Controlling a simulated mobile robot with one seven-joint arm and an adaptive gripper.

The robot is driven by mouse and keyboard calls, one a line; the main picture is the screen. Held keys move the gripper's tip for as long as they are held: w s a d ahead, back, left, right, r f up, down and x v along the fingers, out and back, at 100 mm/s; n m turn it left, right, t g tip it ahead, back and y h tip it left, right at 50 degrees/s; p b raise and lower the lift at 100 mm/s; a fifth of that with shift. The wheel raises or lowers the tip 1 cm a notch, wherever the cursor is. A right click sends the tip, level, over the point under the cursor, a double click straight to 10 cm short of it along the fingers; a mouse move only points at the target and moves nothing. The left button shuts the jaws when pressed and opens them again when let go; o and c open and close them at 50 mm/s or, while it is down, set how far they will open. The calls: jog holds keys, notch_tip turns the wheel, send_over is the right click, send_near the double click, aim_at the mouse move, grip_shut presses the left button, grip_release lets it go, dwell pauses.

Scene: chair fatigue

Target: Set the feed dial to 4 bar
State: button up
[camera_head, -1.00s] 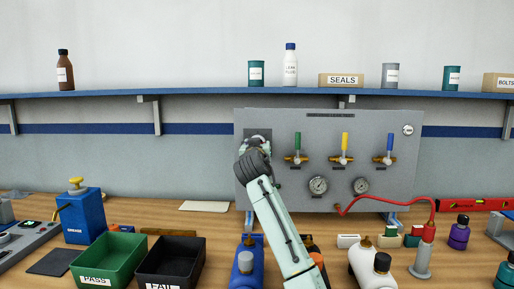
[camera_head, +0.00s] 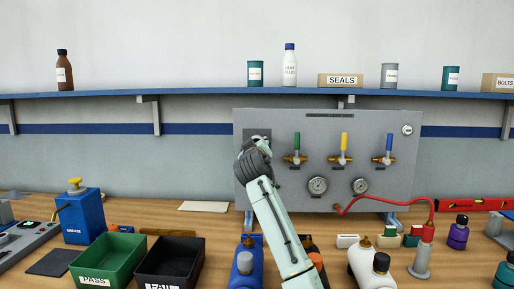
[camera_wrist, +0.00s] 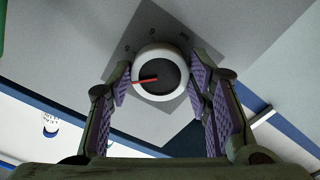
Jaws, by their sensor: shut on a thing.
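The feed dial (camera_wrist: 172,82) is a round knob with a white rim, a dark face and a red pointer. In the wrist view it sits between the purple pads of my gripper (camera_wrist: 160,88), which is shut on it. The red pointer points left and slightly down in that view. In the head view my gripper (camera_head: 262,143) is at the upper left of the grey panel (camera_head: 320,160), and my wrist hides most of the dial.
Three valves with green (camera_head: 297,140), yellow (camera_head: 344,140) and blue (camera_head: 389,142) handles stand right of my gripper. Two gauges (camera_head: 318,185) are below them. Bottles and bins (camera_head: 112,258) stand on the bench. A blue shelf (camera_head: 200,95) runs above the panel.

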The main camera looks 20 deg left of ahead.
jog(key=o, duration=1.1)
jog(key=shift+o, duration=0.2)
jog(key=v, duration=1.2)
jog(key=shift+a, duration=0.1)
